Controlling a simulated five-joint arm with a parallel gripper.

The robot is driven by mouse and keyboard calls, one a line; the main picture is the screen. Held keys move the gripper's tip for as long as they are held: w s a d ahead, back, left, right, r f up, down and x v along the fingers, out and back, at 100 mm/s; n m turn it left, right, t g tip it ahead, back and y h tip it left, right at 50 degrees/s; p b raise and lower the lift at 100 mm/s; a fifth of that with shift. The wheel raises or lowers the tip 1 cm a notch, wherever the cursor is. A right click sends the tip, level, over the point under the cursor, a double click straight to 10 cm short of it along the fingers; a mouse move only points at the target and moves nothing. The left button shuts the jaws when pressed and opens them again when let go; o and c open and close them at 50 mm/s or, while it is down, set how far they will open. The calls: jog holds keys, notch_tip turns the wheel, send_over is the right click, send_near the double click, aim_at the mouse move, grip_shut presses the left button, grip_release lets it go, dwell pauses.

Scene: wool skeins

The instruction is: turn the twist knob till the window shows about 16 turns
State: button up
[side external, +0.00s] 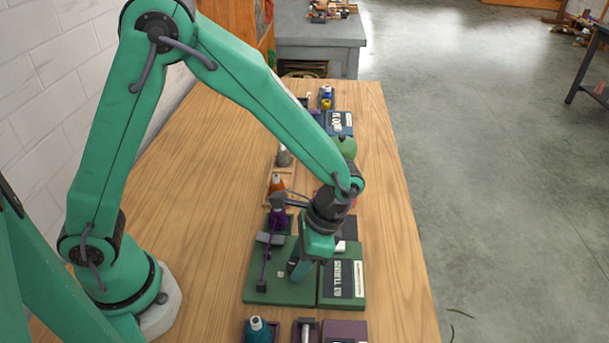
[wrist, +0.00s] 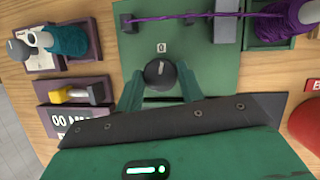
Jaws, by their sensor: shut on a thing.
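The twist knob (wrist: 160,74) is round and dark with a pale mark on top, on a green board (wrist: 205,62). My gripper (wrist: 160,80) has one finger on each side of it and is shut on it. A small white window (wrist: 161,47) just beyond the knob appears to read 0. Purple yarn (wrist: 170,17) runs across the board from a purple skein (wrist: 285,18) to a grey post at the left. In the side view my gripper (side external: 299,268) reaches down to the green board (side external: 262,290), and the knob is hidden behind it.
A dark lettered label (side external: 344,279) lies on the board's right part in the side view. Teal yarn (side external: 258,330) stands at the near edge. An orange skein (side external: 277,184) and other stations line the table beyond. The wooden table (side external: 205,190) is clear on the left.

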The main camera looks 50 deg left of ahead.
jog(key=shift+d, duration=0.15)
jog(key=o, duration=1)
jog(key=shift+c, duration=0.2)
jog(key=v, duration=0.7)
jog(key=shift+r, duration=0.35)
jog(key=shift+w, duration=0.1)
